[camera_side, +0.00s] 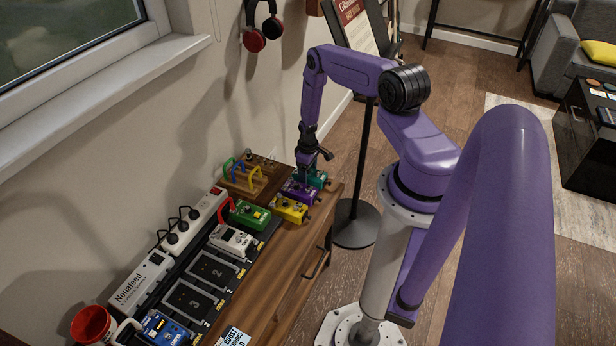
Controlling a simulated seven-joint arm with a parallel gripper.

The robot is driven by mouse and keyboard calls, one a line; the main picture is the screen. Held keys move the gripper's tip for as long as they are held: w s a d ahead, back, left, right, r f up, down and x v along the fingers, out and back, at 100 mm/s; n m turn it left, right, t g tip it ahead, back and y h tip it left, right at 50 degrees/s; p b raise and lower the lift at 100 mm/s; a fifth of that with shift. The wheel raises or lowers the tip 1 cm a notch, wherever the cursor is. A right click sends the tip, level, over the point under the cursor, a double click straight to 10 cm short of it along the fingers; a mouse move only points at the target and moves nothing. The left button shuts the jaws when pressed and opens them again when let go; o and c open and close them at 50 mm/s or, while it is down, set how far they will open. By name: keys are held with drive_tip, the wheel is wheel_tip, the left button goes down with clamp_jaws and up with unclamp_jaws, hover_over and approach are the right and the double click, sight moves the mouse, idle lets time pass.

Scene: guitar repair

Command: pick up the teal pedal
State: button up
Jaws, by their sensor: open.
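The teal pedal (318,178) sits at the far right end of the wooden cabinet top, beyond a purple pedal. My gripper (306,172) points down at the teal pedal's left part, with its fingers open. The fingertips overlap the pedal in this view, and I cannot tell whether they touch it or straddle it. Part of the teal pedal is hidden behind my gripper.
A purple pedal (299,191) and a yellow pedal (289,209) stand close in front of the teal one. A green pedal (250,215) and a white pedal (232,240) sit on the pedalboard. A wooden block with colored cables (246,183) is to the left.

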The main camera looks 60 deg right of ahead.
drive_tip(key=shift+f, duration=0.35)
drive_tip(key=c, duration=1)
drive_tip(key=shift+r, duration=0.15)
